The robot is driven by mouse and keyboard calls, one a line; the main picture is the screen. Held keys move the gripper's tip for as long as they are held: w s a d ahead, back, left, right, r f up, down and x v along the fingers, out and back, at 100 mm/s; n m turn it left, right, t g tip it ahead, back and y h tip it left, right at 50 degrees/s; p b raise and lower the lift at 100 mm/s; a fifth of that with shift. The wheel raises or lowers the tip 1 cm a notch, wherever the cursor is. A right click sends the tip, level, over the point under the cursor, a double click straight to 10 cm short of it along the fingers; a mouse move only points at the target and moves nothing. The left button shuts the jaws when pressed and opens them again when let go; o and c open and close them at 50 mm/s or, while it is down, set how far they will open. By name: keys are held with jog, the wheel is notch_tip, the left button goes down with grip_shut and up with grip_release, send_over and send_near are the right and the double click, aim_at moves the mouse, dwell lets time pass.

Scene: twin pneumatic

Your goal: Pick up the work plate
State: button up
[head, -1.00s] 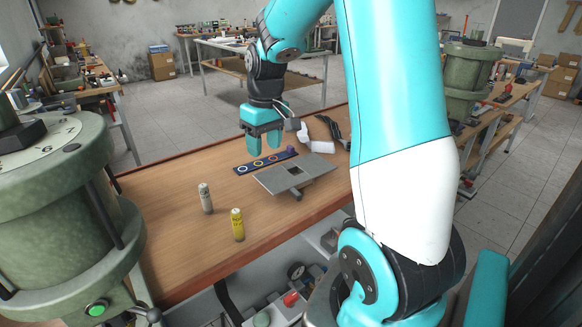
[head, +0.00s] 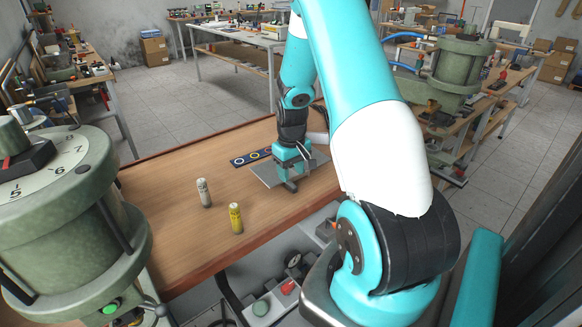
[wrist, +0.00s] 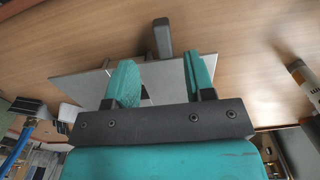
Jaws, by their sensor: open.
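The work plate, a flat grey plate (head: 264,175), lies on the wooden bench. My gripper (head: 290,180) is over it, fingers pointing down, and hides much of it in the head view. In the wrist view the plate (wrist: 80,88) spreads to both sides of my open teal fingers (wrist: 160,72). A dark grey handle-like block (wrist: 162,37) sticks out from the plate's edge, beyond the fingertips and roughly in line with the gap between them. I cannot tell whether the fingers touch the plate.
A blue strip with rings (head: 250,157) lies behind the plate. A pale cylinder (head: 204,193) and a yellow cylinder (head: 236,217) stand to its left, near the bench front. A large green machine (head: 75,205) stands at the left. The bench (head: 165,200) is clear around the cylinders.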

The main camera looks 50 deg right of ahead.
aim_at(291, 184)
jog(key=f, duration=0.1)
jog(key=f+p, duration=0.1)
jog(key=f, duration=0.3)
jog(key=shift+s+a+p, duration=0.25)
jog(key=shift+a+p, duration=0.1)
jog(key=shift+p, duration=0.05)
grip_shut()
jog(key=shift+r, duration=0.1)
